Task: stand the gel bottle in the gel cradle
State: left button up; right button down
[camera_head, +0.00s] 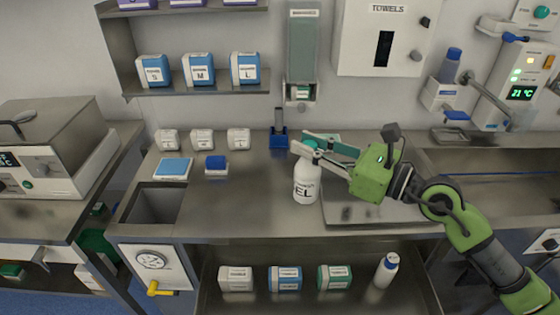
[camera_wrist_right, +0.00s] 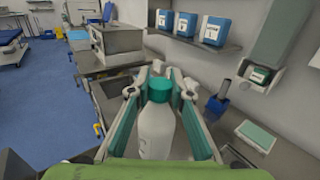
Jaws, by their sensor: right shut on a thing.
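The white gel bottle (camera_head: 307,184) with a green cap is upright over the middle of the steel counter, its dark lettering partly visible. My right gripper (camera_head: 303,144) is shut on it near the cap, reaching in from the right. In the right wrist view the bottle (camera_wrist_right: 156,132) stands between the two fingers (camera_wrist_right: 163,78). I cannot tell whether its base touches the counter. I cannot surely pick out the gel cradle; a white wall holder (camera_head: 432,96) at the right carries a blue-capped bottle (camera_head: 450,66). My left gripper is not in view.
A blue stand (camera_head: 278,139) is behind the bottle on the counter (camera_head: 245,210). A steel tray (camera_head: 350,212) lies beside the bottle, under my right gripper. Small white boxes (camera_head: 202,140) and blue packs (camera_head: 173,168) are at the left. The counter's front middle is clear.

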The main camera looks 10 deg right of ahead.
jog(key=w+a+f, duration=0.3)
jog(key=w+f, duration=0.5)
jog(key=f, duration=0.2)
jog(key=shift+f+b, duration=0.25)
jog(key=shift+b, duration=0.05)
jog(key=shift+f, duration=0.1)
jog(key=c, duration=1.8)
grip_release()
jog(key=shift+f, duration=0.1)
jog(key=shift+c, duration=0.2)
